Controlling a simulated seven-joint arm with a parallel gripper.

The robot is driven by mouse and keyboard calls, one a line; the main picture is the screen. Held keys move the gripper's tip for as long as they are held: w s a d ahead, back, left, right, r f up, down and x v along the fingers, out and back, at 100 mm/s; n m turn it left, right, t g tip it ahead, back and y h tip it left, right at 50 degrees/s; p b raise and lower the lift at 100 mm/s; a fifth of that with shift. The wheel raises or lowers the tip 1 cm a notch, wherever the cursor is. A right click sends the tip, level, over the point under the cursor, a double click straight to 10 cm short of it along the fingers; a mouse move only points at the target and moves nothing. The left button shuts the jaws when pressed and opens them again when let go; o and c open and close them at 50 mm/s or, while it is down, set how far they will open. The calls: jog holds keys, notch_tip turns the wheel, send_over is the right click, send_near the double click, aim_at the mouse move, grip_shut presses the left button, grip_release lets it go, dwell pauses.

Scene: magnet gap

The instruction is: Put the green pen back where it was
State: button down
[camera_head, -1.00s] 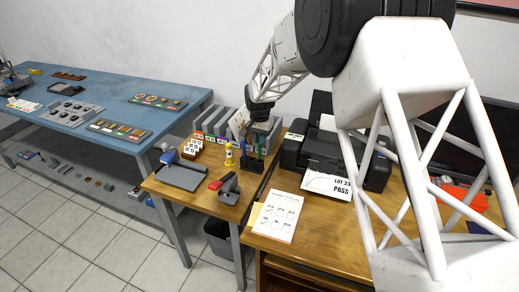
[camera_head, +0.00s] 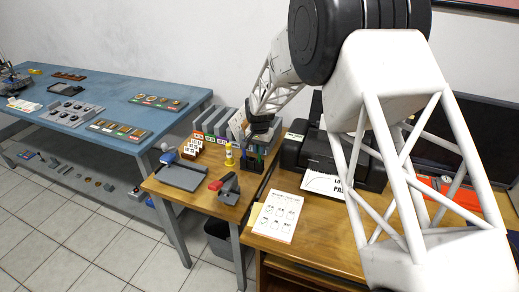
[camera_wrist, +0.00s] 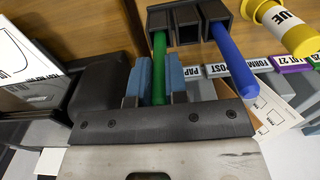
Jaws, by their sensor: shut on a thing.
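My gripper (camera_wrist: 158,85) has two blue fingers and is shut on the green pen (camera_wrist: 159,60). The pen's lower end meets the left compartment of the black pen holder (camera_wrist: 188,12) and looks to be inside it, in line with its walls. The blue pen (camera_wrist: 231,60) stands in the right compartment; the middle compartment looks empty. In the head view, my gripper (camera_head: 262,138) is just above the holder (camera_head: 250,164), and the green pen is mostly hidden there.
A yellow glue stick (camera_wrist: 285,27) stands beside the holder, in the head view left of it (camera_head: 229,154). Grey file boxes (camera_head: 213,122) stand behind. A black printer (camera_head: 315,153) is close on the right. A grey tray (camera_head: 181,177) and stapler-like tool (camera_head: 229,188) lie in front.

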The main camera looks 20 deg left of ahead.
jog(key=shift+f, duration=0.15)
jog(key=c, duration=1.1)
grip_release()
jog(key=shift+r, duration=0.2)
jog(key=shift+r, duration=6)
